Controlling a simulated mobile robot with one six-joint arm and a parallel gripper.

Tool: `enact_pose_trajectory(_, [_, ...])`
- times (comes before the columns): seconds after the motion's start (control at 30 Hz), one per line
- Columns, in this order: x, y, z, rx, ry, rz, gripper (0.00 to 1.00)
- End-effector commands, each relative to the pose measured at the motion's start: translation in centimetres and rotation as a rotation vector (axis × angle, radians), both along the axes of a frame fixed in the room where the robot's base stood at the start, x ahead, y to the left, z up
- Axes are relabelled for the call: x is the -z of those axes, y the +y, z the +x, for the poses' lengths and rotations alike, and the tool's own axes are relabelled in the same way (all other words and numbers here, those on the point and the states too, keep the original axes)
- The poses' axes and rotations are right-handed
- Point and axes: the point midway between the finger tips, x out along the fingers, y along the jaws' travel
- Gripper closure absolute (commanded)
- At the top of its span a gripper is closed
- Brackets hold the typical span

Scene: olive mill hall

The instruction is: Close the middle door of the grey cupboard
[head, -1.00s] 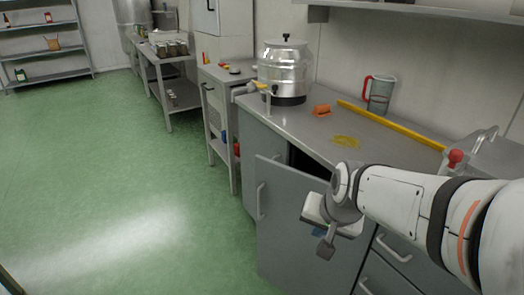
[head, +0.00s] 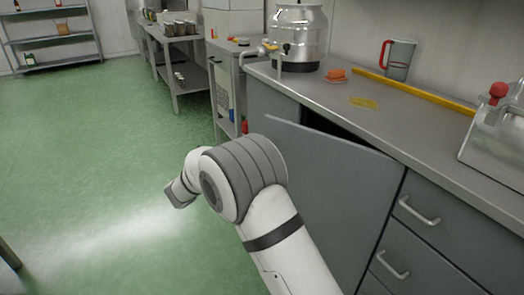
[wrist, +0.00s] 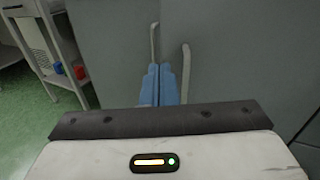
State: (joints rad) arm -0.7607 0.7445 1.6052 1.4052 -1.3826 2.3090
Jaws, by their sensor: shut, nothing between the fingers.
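The grey cupboard's middle door (head: 335,195) stands partly open in the head view, its free edge swung out to the left. A dark gap shows between its top edge and the worktop. In the wrist view, my gripper (wrist: 160,72) has its blue fingers together and empty. They point at the grey door fronts, close to two upright bar handles, one behind the tips and one just right (wrist: 186,72). I cannot tell whether the fingers touch the door. In the head view my arm hides the fingers and the door's handle.
Drawers with bar handles (head: 418,211) are right of the door. The worktop (head: 310,90) holds a steel urn (head: 298,38), a jug (head: 398,60), an orange item (head: 337,74) and a yellow bar (head: 420,92). A trolley (head: 226,85) stands beyond.

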Motion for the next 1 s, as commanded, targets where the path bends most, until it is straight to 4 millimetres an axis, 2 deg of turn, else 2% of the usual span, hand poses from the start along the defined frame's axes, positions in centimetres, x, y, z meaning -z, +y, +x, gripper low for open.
enact_pose_trajectory(0.1, [1.0, 0.2, -0.5, 0.040, -0.039, 0.034, 1.00])
enact_pose_trajectory(0.23, [1.0, -0.5, 0.4, 0.050, -0.047, 0.042, 1.00])
enact_pose_trajectory(0.7, [1.1, -5.9, 8.1, 0.046, -0.045, 0.038, 1.00])
enact_pose_trajectory(1.0, [1.0, -7.5, 10.5, 0.043, -0.044, 0.037, 1.00])
